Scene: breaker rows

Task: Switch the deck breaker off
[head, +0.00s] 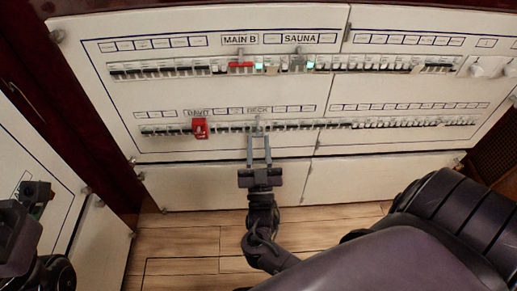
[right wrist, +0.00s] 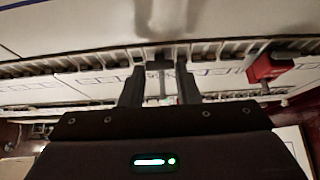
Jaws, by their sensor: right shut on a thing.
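The DECK label (head: 258,108) is on the lower breaker row of the white panel. Directly below it is the deck breaker's grey lever (head: 257,125), which also shows in the right wrist view (right wrist: 158,66). My right gripper (head: 259,137) reaches up to this lever, with one finger on each side. In the right wrist view the right gripper (right wrist: 159,80) is closed around the lever. Whether the lever is up or down is hard to tell, as the fingers partly cover it. My left gripper (head: 36,190) is at the left edge, away from the breakers, its jaws unclear.
A red lockout piece (head: 200,129) covers a breaker under DAVIT, left of my right gripper; it also shows in the right wrist view (right wrist: 268,67). Blank panel lies below.

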